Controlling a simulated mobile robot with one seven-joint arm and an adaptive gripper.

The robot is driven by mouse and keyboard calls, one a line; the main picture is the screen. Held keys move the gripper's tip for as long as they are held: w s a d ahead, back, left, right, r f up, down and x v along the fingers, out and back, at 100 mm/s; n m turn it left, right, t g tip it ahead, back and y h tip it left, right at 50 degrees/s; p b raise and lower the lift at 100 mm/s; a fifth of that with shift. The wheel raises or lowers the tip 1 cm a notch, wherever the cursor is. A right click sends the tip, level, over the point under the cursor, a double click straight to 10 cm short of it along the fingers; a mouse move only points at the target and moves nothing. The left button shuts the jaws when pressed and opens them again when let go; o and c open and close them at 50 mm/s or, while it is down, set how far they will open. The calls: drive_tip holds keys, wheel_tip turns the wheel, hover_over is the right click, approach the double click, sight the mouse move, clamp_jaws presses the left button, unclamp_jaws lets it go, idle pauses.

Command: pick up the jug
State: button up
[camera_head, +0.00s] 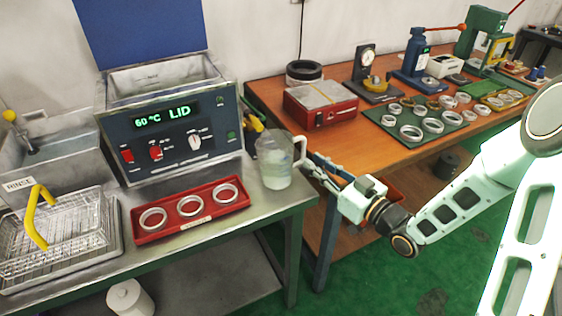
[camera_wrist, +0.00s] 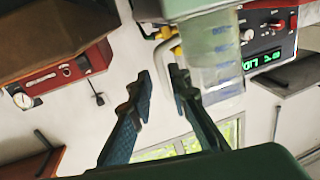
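The jug (camera_head: 274,162) is clear, with some pale liquid or tint low down. It stands upright near the right end of the steel bench, its white handle (camera_head: 301,150) facing right towards my gripper (camera_head: 312,172). In the wrist view the jug (camera_wrist: 215,62) is at the upper middle, and its handle (camera_wrist: 163,52) shows just beyond the gap between my fingertips. My gripper (camera_wrist: 160,80) is open and empty in the wrist view, its two dark fingers clearly apart. Whether a finger touches the handle cannot be told.
A red tray (camera_head: 168,222) with three rings lies left of the jug, in front of the heated bath (camera_head: 172,135). A wire basket (camera_head: 60,240) is further left. The wooden table (camera_head: 350,135) behind my gripper holds a red box (camera_head: 320,104) and a green ring mat (camera_head: 408,138).

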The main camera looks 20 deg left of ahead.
sight(303, 158)
drive_tip(key=x, duration=0.5)
drive_tip(key=shift+a+r, duration=0.1)
drive_tip(key=shift+a, duration=0.15)
clamp_jaws()
drive_tip(key=shift+r, duration=0.1)
